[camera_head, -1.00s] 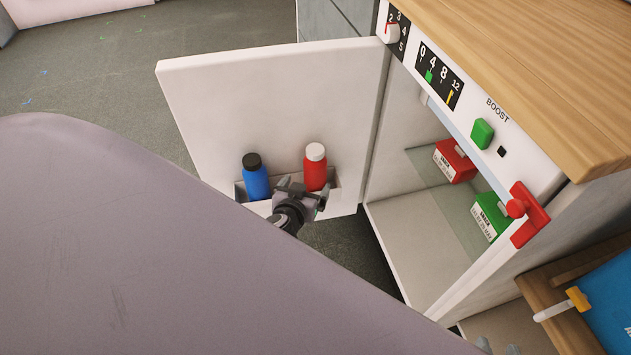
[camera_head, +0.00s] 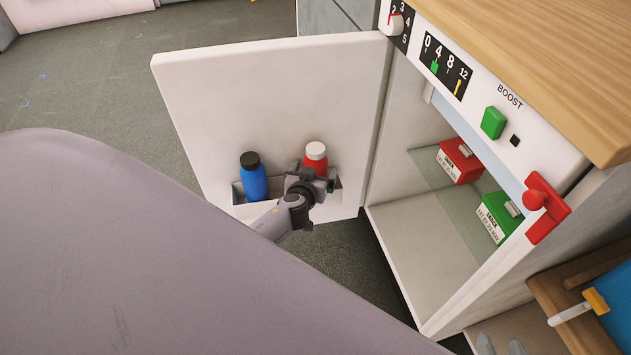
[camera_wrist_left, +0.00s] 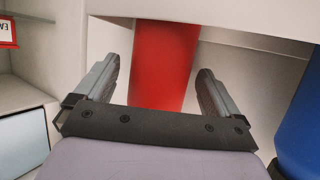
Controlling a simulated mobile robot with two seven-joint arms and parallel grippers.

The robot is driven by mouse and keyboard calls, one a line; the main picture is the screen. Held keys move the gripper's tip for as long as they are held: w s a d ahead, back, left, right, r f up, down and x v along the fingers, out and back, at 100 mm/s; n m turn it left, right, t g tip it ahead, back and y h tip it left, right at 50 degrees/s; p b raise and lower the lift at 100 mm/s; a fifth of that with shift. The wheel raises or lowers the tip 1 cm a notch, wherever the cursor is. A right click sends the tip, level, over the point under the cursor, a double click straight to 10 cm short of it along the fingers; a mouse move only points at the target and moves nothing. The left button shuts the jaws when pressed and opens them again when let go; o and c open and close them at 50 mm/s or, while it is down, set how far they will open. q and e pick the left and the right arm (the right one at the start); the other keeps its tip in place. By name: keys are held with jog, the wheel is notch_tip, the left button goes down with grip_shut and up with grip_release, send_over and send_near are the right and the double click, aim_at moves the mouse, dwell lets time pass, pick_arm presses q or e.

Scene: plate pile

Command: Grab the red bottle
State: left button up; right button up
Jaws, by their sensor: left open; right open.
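The red bottle (camera_head: 315,164) with a white cap stands upright in the bin on the inside of the open door, right of the blue bottle (camera_head: 253,182). My left gripper (camera_head: 313,179) is open in front of it and hides its lower part. My right gripper (camera_head: 500,346) shows only as grey fingertips at the bottom edge, apart and empty.
The door bin (camera_head: 238,193) holds both bottles against the white door (camera_head: 270,95). The open cabinet at right has a glass shelf with a red box (camera_head: 459,160) and a green box (camera_head: 497,217). A red handle (camera_head: 545,208) juts from its front edge.

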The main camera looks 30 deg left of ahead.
pick_arm(q)
jog(key=c, duration=1.2)
jog(key=shift+r, duration=0.1)
jog(key=shift+c, duration=1.3)
jog(key=shift+r, duration=0.1)
